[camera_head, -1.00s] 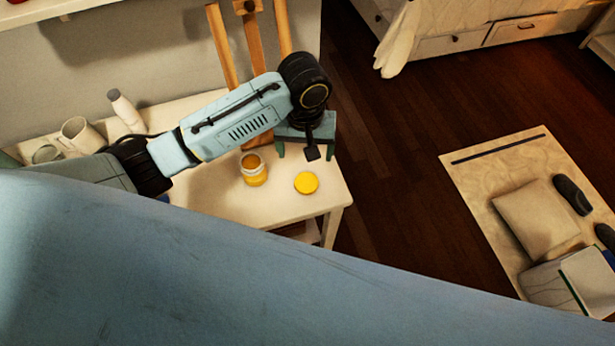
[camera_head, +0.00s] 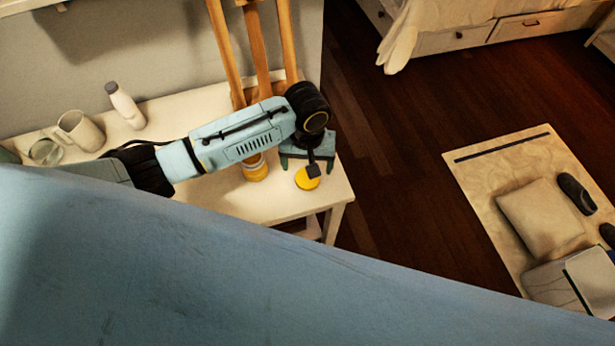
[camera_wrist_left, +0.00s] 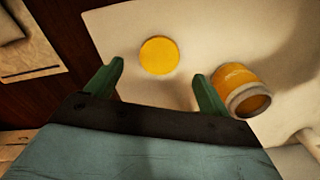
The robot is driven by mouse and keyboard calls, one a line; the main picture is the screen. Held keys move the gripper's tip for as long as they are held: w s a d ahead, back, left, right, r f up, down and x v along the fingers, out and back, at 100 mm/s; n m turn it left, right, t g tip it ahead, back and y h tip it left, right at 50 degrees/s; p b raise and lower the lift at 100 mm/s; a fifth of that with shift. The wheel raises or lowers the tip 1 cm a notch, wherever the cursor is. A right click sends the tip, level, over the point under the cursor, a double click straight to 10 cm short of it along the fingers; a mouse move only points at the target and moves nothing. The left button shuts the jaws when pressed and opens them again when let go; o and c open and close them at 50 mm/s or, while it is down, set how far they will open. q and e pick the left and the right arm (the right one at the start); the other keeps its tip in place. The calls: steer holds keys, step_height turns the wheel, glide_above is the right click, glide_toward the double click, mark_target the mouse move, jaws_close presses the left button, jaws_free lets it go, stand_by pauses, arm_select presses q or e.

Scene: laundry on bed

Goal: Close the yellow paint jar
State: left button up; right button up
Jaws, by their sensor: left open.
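The yellow paint jar (camera_head: 255,170) stands upright on the white table, its top partly hidden by my left arm in the head view. In the left wrist view the jar (camera_wrist_left: 245,90) shows its open mouth and stands just beside one finger. The round yellow lid (camera_head: 306,179) lies flat on the table to the right of the jar. My left gripper (camera_head: 306,160) is above the table by the lid. In the left wrist view its green fingers (camera_wrist_left: 156,85) are apart and empty, with the lid (camera_wrist_left: 159,55) beyond and between them. My right gripper is not seen.
A mug (camera_head: 80,131), a white bottle (camera_head: 125,106) and a glass (camera_head: 46,151) stand on the table (camera_head: 215,203) at the left. A wooden easel (camera_head: 262,50) stands at the back. The table's right edge is close to the lid.

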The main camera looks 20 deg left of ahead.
mark_target(307, 178)
arm_select(q)
step_height(307, 178, down, 5)
steer(key=shift+f+b, duration=0.1)
steer(key=shift+b, duration=0.55)
steer(key=c, duration=1)
